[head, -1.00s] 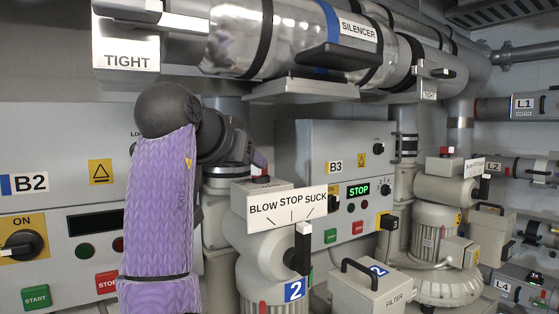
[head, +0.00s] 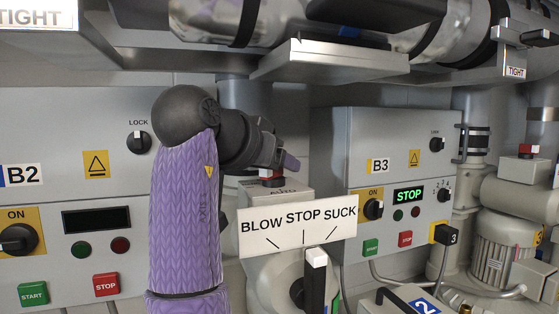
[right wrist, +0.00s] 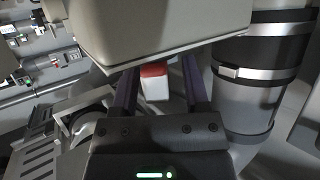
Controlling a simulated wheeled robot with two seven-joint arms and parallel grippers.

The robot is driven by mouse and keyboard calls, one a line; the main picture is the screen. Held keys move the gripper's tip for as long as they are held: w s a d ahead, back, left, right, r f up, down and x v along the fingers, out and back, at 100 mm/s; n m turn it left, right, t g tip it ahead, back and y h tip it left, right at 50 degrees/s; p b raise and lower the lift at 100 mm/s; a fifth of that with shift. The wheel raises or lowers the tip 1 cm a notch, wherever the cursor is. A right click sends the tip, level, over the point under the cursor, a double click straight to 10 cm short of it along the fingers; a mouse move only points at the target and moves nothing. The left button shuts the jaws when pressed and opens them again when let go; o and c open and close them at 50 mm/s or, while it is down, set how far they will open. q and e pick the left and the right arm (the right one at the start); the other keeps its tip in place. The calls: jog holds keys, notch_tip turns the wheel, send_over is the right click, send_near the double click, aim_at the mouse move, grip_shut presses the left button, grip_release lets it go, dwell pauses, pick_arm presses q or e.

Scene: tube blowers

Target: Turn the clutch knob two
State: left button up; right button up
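A small red-topped knob (head: 271,181) sits on top of the blower 2 housing (head: 290,197), above its AUTO label; this appears to be the clutch knob. My right gripper (head: 285,162) is beside and just above it, partly hiding it. In the right wrist view, the red and white knob (right wrist: 154,82) shows between the two spread fingers of my right gripper (right wrist: 158,84). The gripper is open; I cannot tell whether a finger touches the knob. My left gripper is not in view.
The BLOW STOP SUCK sign (head: 298,230) and a black lever with a white tip (head: 316,270) are in front of blower 2. Panel B3 (head: 335,140) is behind to the right, panel B2 (head: 60,130) to the left. A silencer shelf (head: 330,62) hangs above.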

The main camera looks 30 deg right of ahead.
grip_shut()
jog(key=shift+f+n+t+y+b, duration=0.15)
jog(key=shift+n+t+y+b, duration=0.2)
jog(key=shift+b, duration=0.2)
jog(key=shift+n+t, duration=0.35)
grip_release()
